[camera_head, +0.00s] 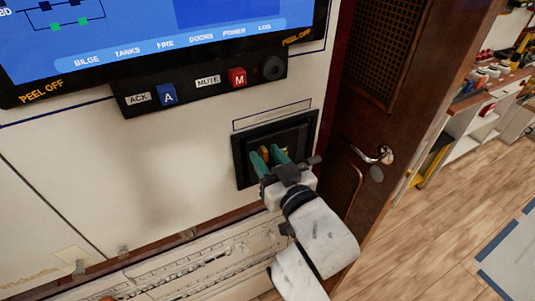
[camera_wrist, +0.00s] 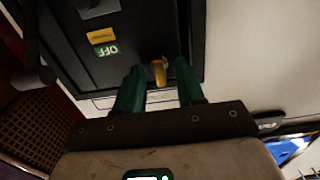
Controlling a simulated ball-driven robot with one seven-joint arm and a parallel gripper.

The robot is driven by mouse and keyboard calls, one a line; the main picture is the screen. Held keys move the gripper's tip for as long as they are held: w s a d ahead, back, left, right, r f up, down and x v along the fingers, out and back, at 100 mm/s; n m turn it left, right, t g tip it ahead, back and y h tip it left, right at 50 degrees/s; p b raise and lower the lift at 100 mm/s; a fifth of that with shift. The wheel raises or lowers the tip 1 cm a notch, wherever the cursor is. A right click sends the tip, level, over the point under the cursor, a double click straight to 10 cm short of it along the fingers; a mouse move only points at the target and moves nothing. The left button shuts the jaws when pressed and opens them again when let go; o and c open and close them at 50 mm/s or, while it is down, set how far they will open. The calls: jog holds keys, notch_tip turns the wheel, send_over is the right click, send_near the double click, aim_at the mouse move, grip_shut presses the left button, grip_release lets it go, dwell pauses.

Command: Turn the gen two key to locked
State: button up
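A dark switch panel (camera_head: 241,165) is set in the white wall in the head view. A small yellow key (camera_wrist: 159,72) stands out of that panel (camera_wrist: 60,25) in the wrist view. My gripper (camera_wrist: 160,82) has its two green fingers on either side of the key, with a gap showing on both sides. In the head view my gripper (camera_head: 268,157) reaches into the panel, and a bit of yellow shows between its fingers. The fingers are open. No writing naming the key is readable, and my gripper hides part of the panel.
A green OFF label (camera_wrist: 106,49) and a yellow label (camera_wrist: 102,35) are beside the key. A dark handle (camera_wrist: 35,73) sticks out at the panel's side. Above are a blue A button (camera_head: 167,95), a red M button (camera_head: 237,77) and a screen. A wooden door (camera_head: 384,110) stands right.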

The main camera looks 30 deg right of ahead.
jog(key=shift+w, duration=0.2)
grip_shut()
dwell(0.3)
